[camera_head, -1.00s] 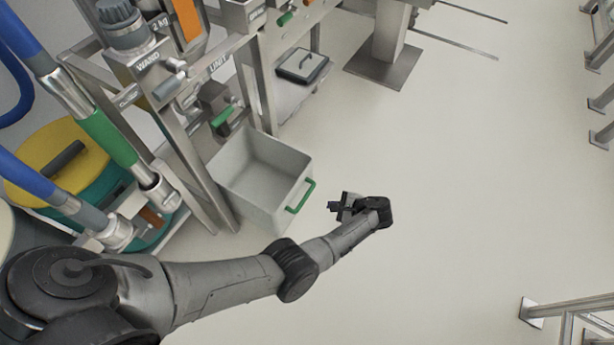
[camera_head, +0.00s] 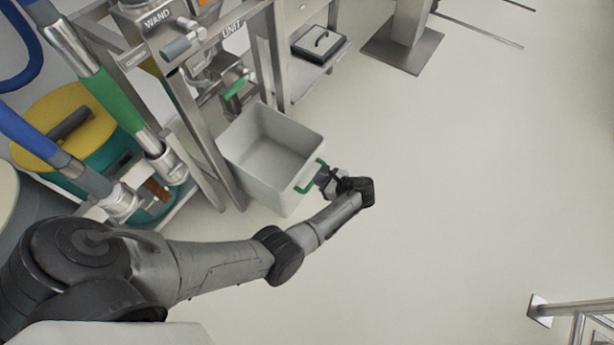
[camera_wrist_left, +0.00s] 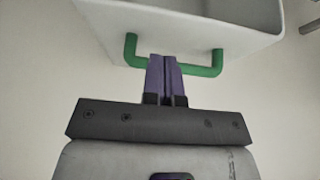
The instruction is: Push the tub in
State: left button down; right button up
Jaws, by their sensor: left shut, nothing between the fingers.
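The tub is a light grey open bin (camera_head: 268,158) with a green handle (camera_head: 309,178) on its right side. It stands at the foot of the steel frame and looks empty. My left gripper (camera_head: 322,179) is at the handle, on the tub's right side. In the left wrist view the shut purple fingers (camera_wrist_left: 166,78) reach over the green handle (camera_wrist_left: 201,70), below the tub's wall (camera_wrist_left: 180,42). Nothing shows between the fingers. I cannot tell whether the fingertips touch the tub. My right gripper is out of view.
The steel frame (camera_head: 200,120) with a green lever stands left of and behind the tub. A yellow-lidded teal drum (camera_head: 90,130) is at the left. The floor (camera_head: 450,180) to the right is clear.

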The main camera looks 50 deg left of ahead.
aim_at(301, 172)
pick_arm(q)
jog(key=a, duration=0.1)
jog(key=a+b, duration=0.1)
jog(key=a, duration=0.2)
jog(key=shift+s+f+b, duration=0.25)
jog(key=shift+f+b, duration=0.1)
jog(key=shift+s+a, duration=0.25)
jog(key=shift+a, duration=0.3)
jog(key=shift+w+r, duration=0.1)
